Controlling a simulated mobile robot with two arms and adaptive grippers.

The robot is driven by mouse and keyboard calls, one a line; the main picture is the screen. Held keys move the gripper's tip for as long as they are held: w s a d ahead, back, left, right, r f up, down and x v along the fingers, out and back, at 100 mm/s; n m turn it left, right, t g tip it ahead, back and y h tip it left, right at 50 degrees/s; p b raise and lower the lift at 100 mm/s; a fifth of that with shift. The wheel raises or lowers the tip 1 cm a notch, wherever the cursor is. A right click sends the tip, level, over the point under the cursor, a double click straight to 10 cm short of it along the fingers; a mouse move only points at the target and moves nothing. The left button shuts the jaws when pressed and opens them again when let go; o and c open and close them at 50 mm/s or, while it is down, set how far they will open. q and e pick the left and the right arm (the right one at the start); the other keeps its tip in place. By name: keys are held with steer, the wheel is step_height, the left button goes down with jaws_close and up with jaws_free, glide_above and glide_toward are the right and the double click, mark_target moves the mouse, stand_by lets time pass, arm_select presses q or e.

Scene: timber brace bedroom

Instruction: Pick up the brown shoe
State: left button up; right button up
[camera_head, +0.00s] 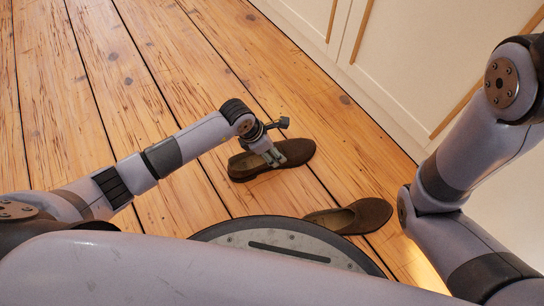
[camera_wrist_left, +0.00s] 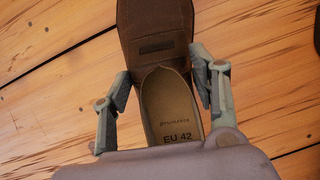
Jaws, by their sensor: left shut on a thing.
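A brown slip-on shoe (camera_head: 297,152) lies on the wooden floor near the middle of the head view. My left gripper (camera_head: 271,157) reaches down over it from the left and is shut on it. In the left wrist view the shoe (camera_wrist_left: 153,20) shows between the two fingers of the left gripper (camera_wrist_left: 164,78), one on each side of its opening. Its insole reads "EU 42". I cannot tell any gap between sole and floor. A second brown shoe (camera_head: 368,214) lies nearer my base, to the right. My right arm shows at the right, but its gripper is out of view.
White cabinet fronts (camera_head: 400,75) with wooden strips run along the upper right, beyond the shoes. The plank floor (camera_head: 100,80) is clear to the left and at the back. The second shoe lies close to my round base and right arm.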

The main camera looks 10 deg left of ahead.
arm_select(q)
steer(key=shift+a, duration=0.1)
steer(key=c, duration=0.8)
steer(key=shift+w, duration=0.1)
steer(key=shift+c, duration=0.3)
steer(key=shift+r, duration=0.1)
